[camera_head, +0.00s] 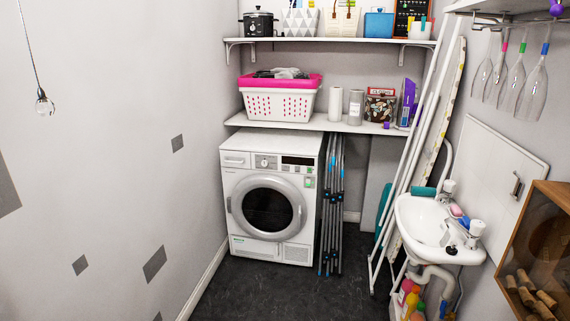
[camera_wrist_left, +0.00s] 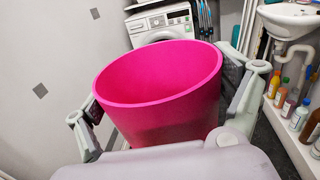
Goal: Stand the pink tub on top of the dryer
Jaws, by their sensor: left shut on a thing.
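The pink tub (camera_wrist_left: 160,92) fills the middle of the left wrist view. It is deep, round and open at the top, and its rim looks tilted in that view. The tub's base is hidden. The white dryer (camera_head: 268,205) stands against the back wall in the head view, its door shut and its top bare where it shows. It also shows beyond the tub in the left wrist view (camera_wrist_left: 158,22). Neither the tub nor a gripper is in the head view.
A shelf (camera_head: 300,122) hangs low over the back of the dryer, bearing a white and pink laundry basket (camera_head: 278,101). Folded racks (camera_head: 332,205) stand at the dryer's right. A sink (camera_head: 437,229) juts from the right wall. The dark floor (camera_head: 290,290) ahead is clear.

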